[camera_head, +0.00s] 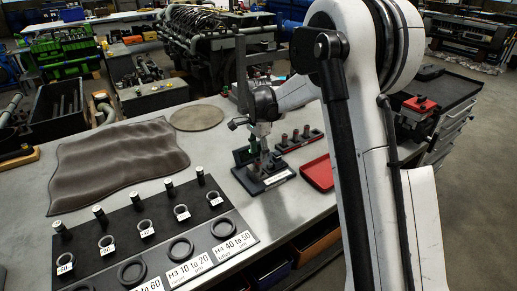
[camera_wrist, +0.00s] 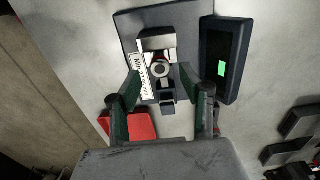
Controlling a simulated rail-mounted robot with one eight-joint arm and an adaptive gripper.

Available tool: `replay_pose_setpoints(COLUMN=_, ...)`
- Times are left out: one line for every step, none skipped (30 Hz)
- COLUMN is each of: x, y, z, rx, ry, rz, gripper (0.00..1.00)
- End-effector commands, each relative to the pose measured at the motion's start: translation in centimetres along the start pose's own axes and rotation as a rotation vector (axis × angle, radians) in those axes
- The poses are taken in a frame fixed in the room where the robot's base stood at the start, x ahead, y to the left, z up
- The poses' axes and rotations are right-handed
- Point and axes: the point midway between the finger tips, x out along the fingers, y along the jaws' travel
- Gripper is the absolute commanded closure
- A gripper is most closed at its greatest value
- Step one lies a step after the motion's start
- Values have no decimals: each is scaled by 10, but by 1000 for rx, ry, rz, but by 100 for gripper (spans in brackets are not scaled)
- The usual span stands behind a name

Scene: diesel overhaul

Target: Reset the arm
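My gripper (camera_head: 262,135) hangs over the bench above a small dark measuring stand (camera_head: 268,181). In the wrist view my gripper (camera_wrist: 166,108) has its two green-sided fingers wide apart, with nothing held between them. The stand also shows in the wrist view (camera_wrist: 185,80), beyond and between the fingers, with a white label and a round metal top. I cannot tell its exact distance from the fingertips. My white arm fills the right of the head view and hides part of the bench.
A dark box with a green display (camera_wrist: 226,60) stands beside the stand. A red tray (camera_head: 318,173) and a rack of small cylinders (camera_head: 299,139) are close by. A labelled board with rings (camera_head: 130,240), a dark wavy mat (camera_head: 115,160) and a round disc (camera_head: 197,117) lie left.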

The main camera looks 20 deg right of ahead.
Motion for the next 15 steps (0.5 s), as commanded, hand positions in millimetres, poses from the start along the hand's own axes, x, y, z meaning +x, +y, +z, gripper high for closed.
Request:
replay_pose_setpoints(x=8, y=0, z=0, rx=0, ry=0, rz=0, gripper=60)
replay_pose_setpoints(x=11, y=0, z=0, rx=0, ry=0, rz=0, gripper=60)
replay_pose_setpoints(x=15, y=0, z=0, rx=0, ry=0, rz=0, gripper=60)
replay_pose_setpoints(x=19, y=0, z=0, rx=0, ry=0, rz=0, gripper=60)
replay_pose_setpoints(x=23, y=0, z=0, rx=0, ry=0, rz=0, gripper=60)
replay_pose_setpoints(x=27, y=0, z=0, rx=0, ry=0, rz=0, gripper=60)
replay_pose_setpoints(x=30, y=0, z=0, rx=0, ry=0, rz=0, gripper=60)
replay_pose_setpoints(x=33, y=0, z=0, rx=0, ry=0, rz=0, gripper=60)
replay_pose_setpoints(x=36, y=0, z=0, rx=0, ry=0, rz=0, gripper=60)
replay_pose_setpoints(x=37, y=0, z=0, rx=0, ry=0, rz=0, gripper=60)
replay_pose_setpoints(x=39, y=0, z=0, rx=0, ry=0, rz=0, gripper=60)
replay_pose_setpoints(x=41, y=0, z=0, rx=0, ry=0, rz=0, gripper=60)
replay_pose_setpoints(x=41, y=0, z=0, rx=0, ry=0, rz=0, gripper=60)
replay_pose_setpoints(x=42, y=0, z=0, rx=0, ry=0, rz=0, gripper=60)
replay_pose_setpoints(x=42, y=0, z=0, rx=0, ry=0, rz=0, gripper=60)
